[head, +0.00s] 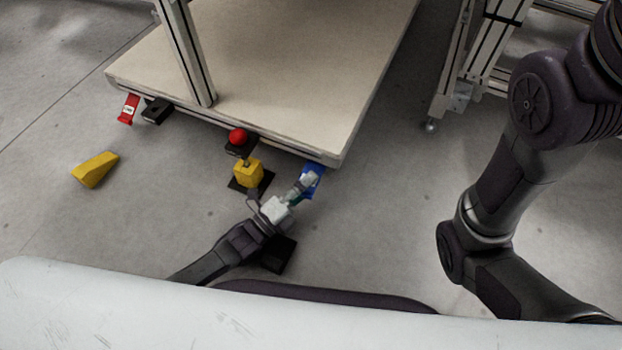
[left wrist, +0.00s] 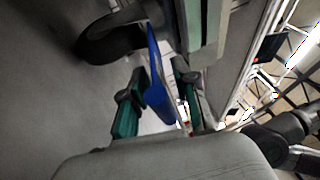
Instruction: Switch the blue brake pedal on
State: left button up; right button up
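The blue brake pedal (head: 313,177) sticks out from under the right front corner of the cart, partly hidden by my left gripper (head: 300,188). In the left wrist view the blue pedal (left wrist: 157,92) is a tilted blue plate between the two green-padded fingers of my left gripper (left wrist: 160,93). The fingers are apart, with light gaps beside the pedal; whether one touches it I cannot tell. A dark caster wheel (left wrist: 108,36) shows behind the pedal. My right arm crosses the right of the head view; its gripper is out of the picture.
The cart (head: 290,70) has a beige deck and an upright post. A red pedal (head: 128,109) sits at its left corner. A yellow wedge (head: 95,169) lies on open floor. A metal frame (head: 462,75) stands at right.

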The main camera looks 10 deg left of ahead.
pick_arm(q)
jog(key=r+v, duration=0.1)
jog(key=v, duration=0.3)
jog(key=r+v, duration=0.1)
jog(key=v, duration=0.7)
jog(key=shift+s+a+r, duration=0.2)
jog(key=shift+s+r, duration=0.05)
jog(key=shift+r, duration=0.15)
